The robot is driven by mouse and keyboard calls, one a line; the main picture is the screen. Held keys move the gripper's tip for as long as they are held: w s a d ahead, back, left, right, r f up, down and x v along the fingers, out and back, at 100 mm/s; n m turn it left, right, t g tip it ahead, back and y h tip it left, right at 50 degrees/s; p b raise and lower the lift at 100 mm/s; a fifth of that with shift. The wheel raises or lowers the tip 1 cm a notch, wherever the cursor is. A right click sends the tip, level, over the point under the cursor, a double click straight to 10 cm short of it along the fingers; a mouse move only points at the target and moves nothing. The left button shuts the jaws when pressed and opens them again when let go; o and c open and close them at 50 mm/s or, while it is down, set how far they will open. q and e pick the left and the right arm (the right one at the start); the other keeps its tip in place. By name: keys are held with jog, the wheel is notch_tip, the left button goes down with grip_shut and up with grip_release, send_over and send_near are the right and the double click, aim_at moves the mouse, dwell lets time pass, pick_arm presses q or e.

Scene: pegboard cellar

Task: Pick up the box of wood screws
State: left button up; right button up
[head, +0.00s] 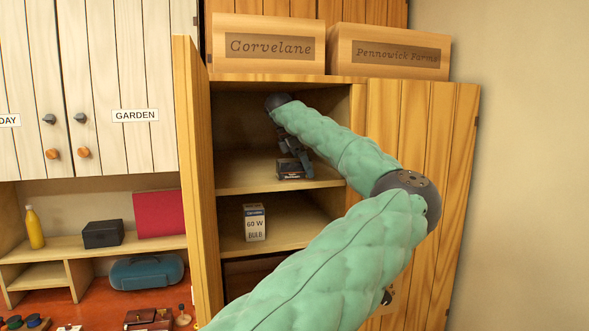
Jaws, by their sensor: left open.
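My left gripper (293,160), on the green-sleeved arm, reaches into this compartment and points down at the box. Its jaws are open, with the fingers right at the top of the box. I cannot tell whether they touch it. My right gripper is not in view.
A 60 W bulb box (255,223) stands on the shelf below. The open cabinet doors (196,180) flank the compartment left and right. Two wooden crates, Corvelane (267,62) and Pennowick Farms (385,70), stand on top. A red workbench (90,302) with small items lies at left.

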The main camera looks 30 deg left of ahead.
pick_arm(q)
jog(key=shift+d, duration=0.1)
jog(key=shift+c, duration=0.2)
jog(key=c, duration=1.4)
jog(key=shift+c, duration=0.2)
jog(key=shift+w+r, duration=0.1)
jog(key=shift+r, duration=0.05)
